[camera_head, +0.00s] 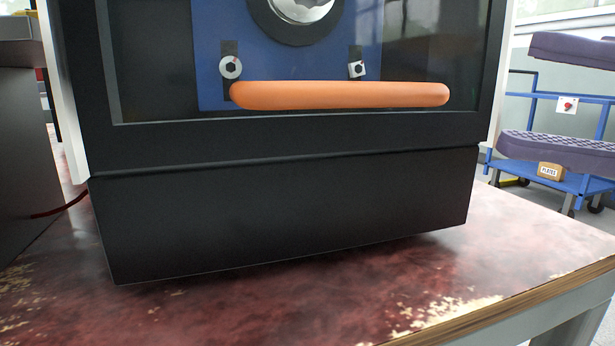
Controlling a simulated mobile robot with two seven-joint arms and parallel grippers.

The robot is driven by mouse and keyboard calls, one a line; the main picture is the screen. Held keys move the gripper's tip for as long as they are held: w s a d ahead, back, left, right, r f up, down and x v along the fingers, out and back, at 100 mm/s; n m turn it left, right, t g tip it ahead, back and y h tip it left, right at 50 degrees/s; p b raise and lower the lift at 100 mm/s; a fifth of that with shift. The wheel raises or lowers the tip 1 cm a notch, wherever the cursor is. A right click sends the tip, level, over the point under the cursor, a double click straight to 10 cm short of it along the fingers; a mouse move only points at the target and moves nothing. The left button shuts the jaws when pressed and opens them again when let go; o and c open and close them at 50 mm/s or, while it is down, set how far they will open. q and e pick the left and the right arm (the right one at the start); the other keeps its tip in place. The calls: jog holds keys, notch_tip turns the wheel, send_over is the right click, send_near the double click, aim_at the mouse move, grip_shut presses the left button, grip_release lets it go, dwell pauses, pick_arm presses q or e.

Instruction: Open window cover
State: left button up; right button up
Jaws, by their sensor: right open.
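The window cover (430,70) is a dark see-through panel in a black frame on the front of a black machine. It looks closed. A thick orange bar handle (340,95) runs along its lower part. My right gripper (515,95) comes in from the right edge, its two purple ridged fingers spread one above the other. It is open and empty, to the right of the cover and apart from the handle. My left gripper is out of view.
The machine's black base (285,210) stands on a worn reddish table (400,285) with a wooden edge. A dark unit (25,150) stands at the left. A blue trolley (590,182) with a box marked PLATES (550,172) is behind my right gripper.

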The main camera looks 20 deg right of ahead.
aim_at(405, 96)
jog(key=x, duration=0.6)
jog(key=f+x, duration=0.1)
jog(key=x, duration=0.3)
jog(key=shift+s+a+r+b, duration=0.1)
jog(key=shift+s+a+b, duration=0.15)
jog(key=shift+b, duration=0.15)
jog(key=shift+c, duration=0.2)
grip_shut()
dwell(0.8)
